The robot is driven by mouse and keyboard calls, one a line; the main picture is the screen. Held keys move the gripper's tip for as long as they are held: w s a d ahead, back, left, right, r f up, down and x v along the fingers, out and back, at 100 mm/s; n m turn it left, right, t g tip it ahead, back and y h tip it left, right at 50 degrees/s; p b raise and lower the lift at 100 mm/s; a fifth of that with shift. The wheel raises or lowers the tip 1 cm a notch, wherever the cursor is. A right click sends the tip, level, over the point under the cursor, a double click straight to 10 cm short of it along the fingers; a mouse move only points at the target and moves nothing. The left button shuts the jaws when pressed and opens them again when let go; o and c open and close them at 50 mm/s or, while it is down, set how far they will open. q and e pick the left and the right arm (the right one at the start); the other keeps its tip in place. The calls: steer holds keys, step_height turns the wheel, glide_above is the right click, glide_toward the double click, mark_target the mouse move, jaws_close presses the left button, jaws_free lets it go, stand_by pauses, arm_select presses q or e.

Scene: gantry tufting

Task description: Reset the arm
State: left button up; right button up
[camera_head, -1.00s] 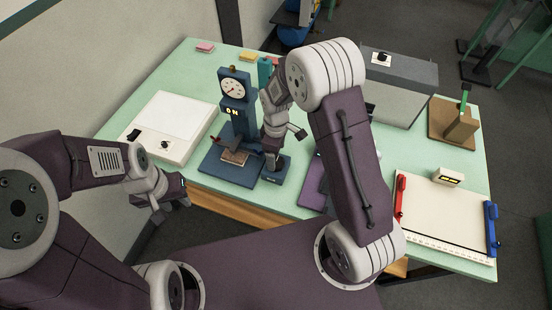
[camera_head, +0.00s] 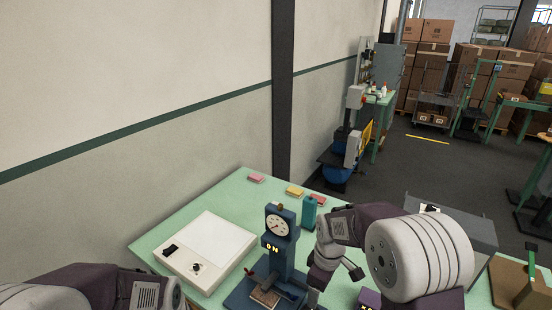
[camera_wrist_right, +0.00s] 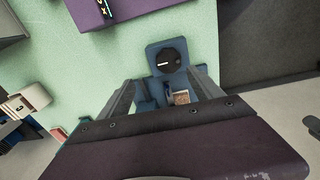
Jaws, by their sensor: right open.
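My right arm reaches over the green table from the right in the head view. Its gripper (camera_head: 314,297) is low at the bottom edge, just right of the blue press's base, and partly cut off. In the right wrist view my right gripper (camera_wrist_right: 168,92) is open, its fingers spread on either side of a blue block with a dark round knob (camera_wrist_right: 167,62). Nothing is seen held between the fingers. The blue press (camera_head: 274,262) has a round dial and a lit "ON" display. Only my left arm's wrist shows at the lower left; its gripper is out of the picture.
A white-topped panel box (camera_head: 207,247) lies left of the press on the green table (camera_head: 160,236). A teal bottle (camera_head: 309,212) and small coloured pads (camera_head: 294,191) stand behind it. A grey box (camera_head: 470,222) is at the right. A wall (camera_head: 130,80) borders the left side.

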arm_select(q)
steer(key=shift+s+f+b, duration=0.2)
steer(key=shift+f+b, duration=0.5)
steer(key=shift+f, duration=0.4)
arm_select(e)
steer(key=s+d+f+m, duration=0.1)
steer(key=s+d+m, duration=0.1)
steer(key=s+m, duration=0.3)
steer(key=s+d+f+m, duration=0.1)
steer(key=s+d+m, duration=0.1)
steer(key=s+m, duration=0.4)
steer(key=s, duration=0.3)
steer(key=shift+f, duration=0.35)
arm_select(q)
steer(key=shift+w, duration=0.15)
arm_select(e)
steer(key=shift+w, duration=0.15)
